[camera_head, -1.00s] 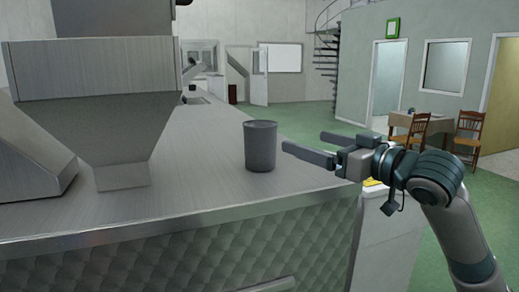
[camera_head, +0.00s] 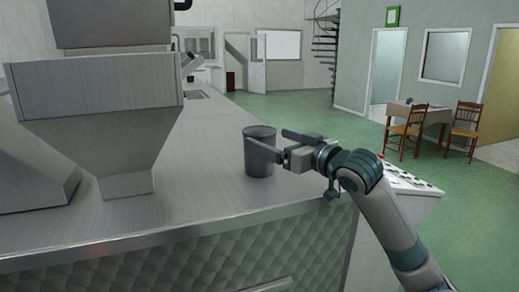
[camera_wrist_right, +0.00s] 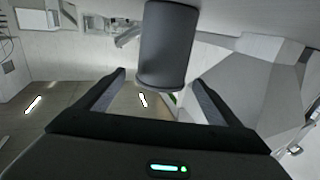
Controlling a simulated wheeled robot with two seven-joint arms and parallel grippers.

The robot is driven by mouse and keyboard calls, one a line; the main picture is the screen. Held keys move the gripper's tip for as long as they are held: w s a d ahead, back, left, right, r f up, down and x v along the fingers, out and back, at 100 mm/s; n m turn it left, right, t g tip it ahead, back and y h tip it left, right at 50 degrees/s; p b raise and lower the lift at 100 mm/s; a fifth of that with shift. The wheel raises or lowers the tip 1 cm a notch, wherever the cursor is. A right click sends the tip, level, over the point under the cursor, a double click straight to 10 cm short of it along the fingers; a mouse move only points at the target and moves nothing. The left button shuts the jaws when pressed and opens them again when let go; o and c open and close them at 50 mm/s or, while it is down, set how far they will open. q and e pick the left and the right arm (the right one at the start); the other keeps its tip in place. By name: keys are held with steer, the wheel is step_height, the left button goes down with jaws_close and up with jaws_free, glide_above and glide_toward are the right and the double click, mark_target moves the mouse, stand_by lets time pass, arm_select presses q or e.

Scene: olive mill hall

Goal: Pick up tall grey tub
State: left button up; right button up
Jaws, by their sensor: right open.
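The tall grey tub (camera_head: 260,165) stands upright on the metal counter (camera_head: 205,190), near its right edge. My right gripper (camera_head: 266,138) is open at the tub's upper part, reaching in from the right. One finger crosses in front of the tub and the other lies behind its right side. In the right wrist view the tub (camera_wrist_right: 167,45) shows between and beyond the two spread fingers (camera_wrist_right: 158,82), with a gap on each side. I cannot tell whether either finger touches it. My left gripper is not in view.
A metal hopper (camera_head: 95,130) stands on the counter left of the tub. A panel with buttons (camera_head: 412,182) is at the counter's right. A table (camera_head: 428,113) and two chairs (camera_head: 466,125) stand farther off. The green floor between is clear.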

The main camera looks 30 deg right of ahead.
mark_target(251, 130)
steer(key=shift+w, duration=0.15)
steer(key=shift+w+a+r+p, duration=0.1)
steer(key=shift+w+p, duration=0.35)
steer(key=shift+p, duration=0.1)
steer(key=w, duration=0.1)
steer(key=w+p, duration=0.2)
steer(key=shift+w+a, duration=0.25)
steer(key=shift+w, duration=0.35)
steer(key=shift+f, duration=0.2)
steer(key=shift+c, duration=0.2)
steer(key=shift+r, duration=0.1)
steer(key=c, duration=1.9)
steer(key=shift+r, duration=0.15)
